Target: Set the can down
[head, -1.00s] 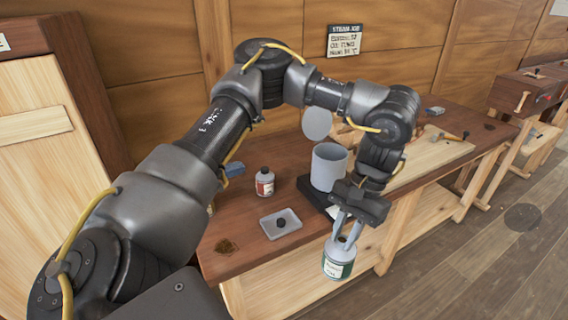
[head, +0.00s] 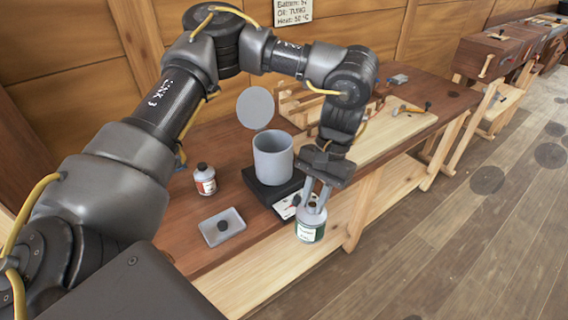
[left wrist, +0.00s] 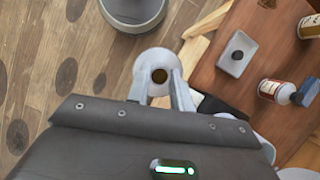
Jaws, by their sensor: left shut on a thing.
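The can (head: 311,227) is pale grey with a white and green label and a dark round opening on top. My left gripper (head: 312,207) is shut on it near the top and holds it upright, just off the bench's front edge in the head view. In the left wrist view the can (left wrist: 155,66) sits between the fingers of the left gripper (left wrist: 161,88), with floor and the bench edge behind it. Its underside is hidden. My right gripper is not in view.
On the bench (head: 190,232) stand a grey pot (head: 273,158) on a dark scale (head: 262,190), a red-labelled bottle (head: 205,180), and a shallow tray (head: 222,227) holding a black knob. A lower shelf (head: 262,272) runs beneath. Bench surface around the tray is bare.

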